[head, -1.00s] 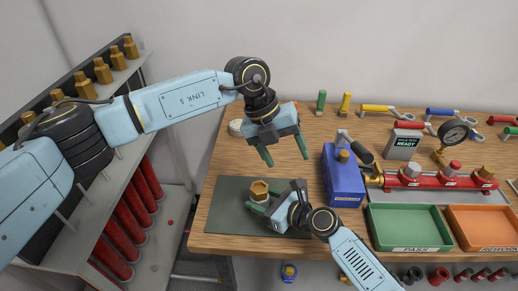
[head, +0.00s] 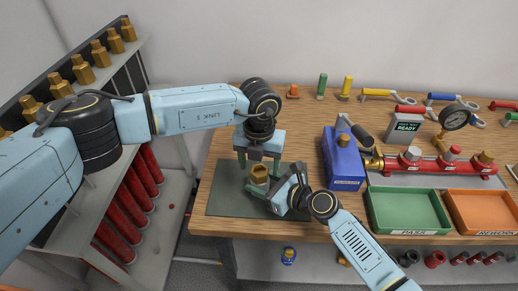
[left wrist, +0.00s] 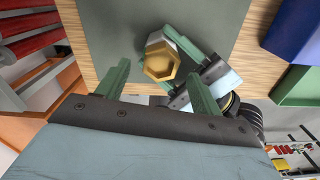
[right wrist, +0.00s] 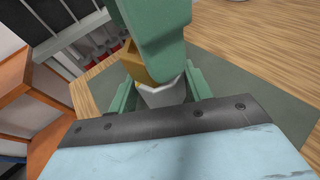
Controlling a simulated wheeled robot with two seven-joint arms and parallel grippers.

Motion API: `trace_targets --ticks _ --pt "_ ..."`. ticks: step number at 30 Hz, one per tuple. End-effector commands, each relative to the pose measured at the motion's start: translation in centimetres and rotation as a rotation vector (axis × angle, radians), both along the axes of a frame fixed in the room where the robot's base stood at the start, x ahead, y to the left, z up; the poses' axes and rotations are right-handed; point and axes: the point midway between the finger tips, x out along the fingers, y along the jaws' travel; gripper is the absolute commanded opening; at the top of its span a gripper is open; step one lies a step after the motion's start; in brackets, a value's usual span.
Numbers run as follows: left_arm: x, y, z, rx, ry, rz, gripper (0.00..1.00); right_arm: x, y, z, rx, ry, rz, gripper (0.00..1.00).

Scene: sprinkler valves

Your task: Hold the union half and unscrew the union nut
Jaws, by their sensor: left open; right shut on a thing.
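The brass union nut (head: 259,174) stands on the dark green mat (head: 228,196). In the left wrist view it is a brass hexagonal ring (left wrist: 161,62) with a grey hexagonal body, the union half (left wrist: 157,38), beside it. My right gripper (head: 256,190) is shut on the grey union half (right wrist: 163,94), low over the mat. The nut (right wrist: 140,64) sits on top of that half. My left gripper (head: 260,166) is open above the nut, its green fingers pointing down on either side. The left wrist view shows the fingers (left wrist: 158,92) apart, with nothing between them.
A blue pump box (head: 343,165) stands right of the mat, joined to a red manifold (head: 440,165). A green tray (head: 405,222) and an orange tray (head: 482,214) lie at the front right. A rack with brass fittings (head: 83,69) stands left. The mat's left part is free.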

Motion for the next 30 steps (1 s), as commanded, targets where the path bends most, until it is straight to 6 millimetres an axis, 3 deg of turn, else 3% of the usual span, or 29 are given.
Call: trace_targets --ticks 6,14,27,28,30 --pt "0.0 0.0 -1.6 0.0 -0.001 -0.001 0.66 -0.1 0.0 -0.2 -0.002 0.004 0.002 0.22" --pt "0.0 0.0 -1.7 -0.001 -0.001 -0.001 0.66 -0.1 0.0 -0.2 -0.002 0.004 0.002 0.22" --pt "0.0 0.0 -1.7 -0.001 0.0 -0.001 0.14 -0.1 0.0 -0.2 -0.002 0.004 0.002 0.22" --pt "0.0 0.0 -1.7 -0.001 0.0 -0.001 0.37 -0.1 0.0 -0.2 -0.002 0.004 0.002 0.22" --pt "0.0 0.0 -1.7 -0.001 0.0 -0.001 0.28 -0.1 0.0 -0.2 -0.002 0.004 0.002 0.22"
